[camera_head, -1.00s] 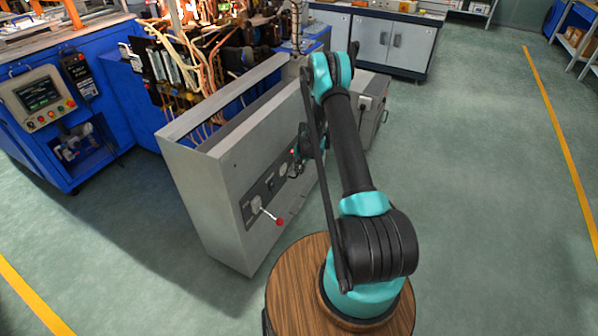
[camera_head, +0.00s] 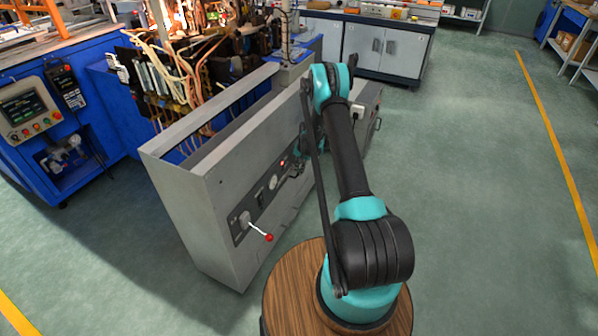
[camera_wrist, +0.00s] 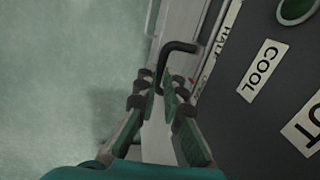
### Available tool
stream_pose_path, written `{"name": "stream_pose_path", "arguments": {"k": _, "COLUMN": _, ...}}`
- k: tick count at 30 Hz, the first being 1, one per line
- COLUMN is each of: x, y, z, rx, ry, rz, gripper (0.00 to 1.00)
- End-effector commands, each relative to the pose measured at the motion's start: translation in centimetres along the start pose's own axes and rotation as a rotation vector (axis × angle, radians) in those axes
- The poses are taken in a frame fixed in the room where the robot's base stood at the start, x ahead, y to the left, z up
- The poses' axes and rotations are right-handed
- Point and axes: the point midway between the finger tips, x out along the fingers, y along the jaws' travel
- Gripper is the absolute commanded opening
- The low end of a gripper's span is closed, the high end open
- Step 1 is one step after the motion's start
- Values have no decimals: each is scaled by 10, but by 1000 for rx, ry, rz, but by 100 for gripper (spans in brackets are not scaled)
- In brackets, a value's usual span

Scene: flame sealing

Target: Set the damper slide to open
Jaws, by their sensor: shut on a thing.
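In the wrist view, a black bent rod handle (camera_wrist: 177,50), apparently the damper slide's, rises from a pale metal strip. My gripper (camera_wrist: 162,84) is shut on the lower part of this handle, with a dark-tipped, green-padded finger on each side. A label beside the strip, partly hidden, seems to read HALF (camera_wrist: 222,42). The slide's exact position cannot be told. In the head view, my arm reaches to the far part of the grey cabinet (camera_head: 215,200); the handle and my fingertips are hidden there.
A lever with a red knob (camera_head: 268,237) sticks out of the cabinet's near front. A dark panel with a COOL label (camera_wrist: 263,70) and a green round part (camera_wrist: 297,8) lies right of the handle. Open floor (camera_head: 470,200) lies to the right.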

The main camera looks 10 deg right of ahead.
Motion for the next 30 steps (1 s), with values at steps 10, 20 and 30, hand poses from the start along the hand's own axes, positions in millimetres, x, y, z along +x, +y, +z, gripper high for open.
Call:
{"name": "stream_pose_path", "arguments": {"k": 10, "x": 0, "y": 0, "z": -4, "rx": 2, "ry": 9, "rz": -3, "gripper": 30}}
{"name": "stream_pose_path", "arguments": {"k": 20, "x": -6, "y": 0, "z": -3, "rx": 2, "ry": 7, "rz": -2, "gripper": 30}}
{"name": "stream_pose_path", "arguments": {"k": 30, "x": -63, "y": 0, "z": -2, "rx": 2, "ry": 7, "rz": -2, "gripper": 30}}
